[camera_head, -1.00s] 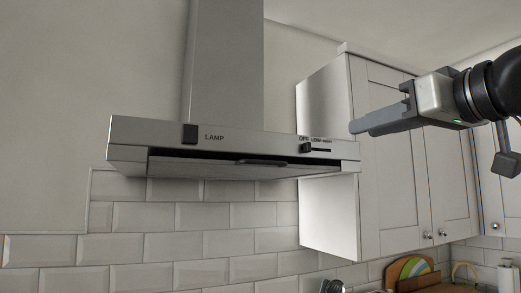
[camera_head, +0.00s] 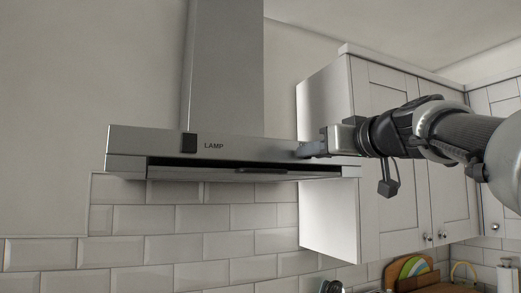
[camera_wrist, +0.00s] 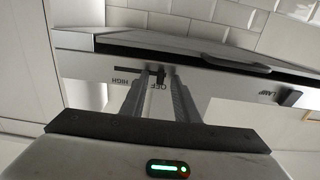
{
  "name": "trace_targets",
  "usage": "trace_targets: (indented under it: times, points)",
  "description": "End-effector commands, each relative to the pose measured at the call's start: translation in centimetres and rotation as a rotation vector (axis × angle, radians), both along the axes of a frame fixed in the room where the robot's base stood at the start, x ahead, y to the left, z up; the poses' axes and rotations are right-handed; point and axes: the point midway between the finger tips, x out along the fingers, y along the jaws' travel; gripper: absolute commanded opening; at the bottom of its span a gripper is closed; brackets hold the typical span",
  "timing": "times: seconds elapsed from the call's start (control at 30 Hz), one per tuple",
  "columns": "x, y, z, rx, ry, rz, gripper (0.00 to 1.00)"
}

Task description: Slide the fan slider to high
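The range hood (camera_head: 255,148) shows its front panel, with a lamp switch (camera_head: 189,143) at the left. The dark fan slider knob (camera_wrist: 159,76) sits at the OFF end of its slot (camera_wrist: 128,70) in the wrist view. The HIGH label lies at the other end, left in that view. My gripper (camera_head: 302,150) is at the panel and hides the slider in the head view. In the wrist view its fingertips (camera_wrist: 156,72) stand either side of the knob with a narrow space between them. Whether they press on the knob cannot be told.
White wall cabinets (camera_head: 390,170) stand right of the hood, close under my arm. A tiled wall (camera_head: 180,220) lies below the hood. A handle (camera_wrist: 235,63) runs along the hood's front edge.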

Motion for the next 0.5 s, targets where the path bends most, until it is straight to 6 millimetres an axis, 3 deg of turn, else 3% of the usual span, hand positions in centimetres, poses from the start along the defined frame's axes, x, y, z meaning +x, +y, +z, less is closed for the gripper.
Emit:
trace_targets:
  times: [0.27,0.43,0.5]
  points:
    - [0.16,0.11,-0.02,0.000,0.000,0.001,0.28]
    - [0.13,0.10,-0.01,0.000,0.000,0.001,0.01]
    - [0.13,0.10,-0.02,0.000,0.000,0.001,0.00]
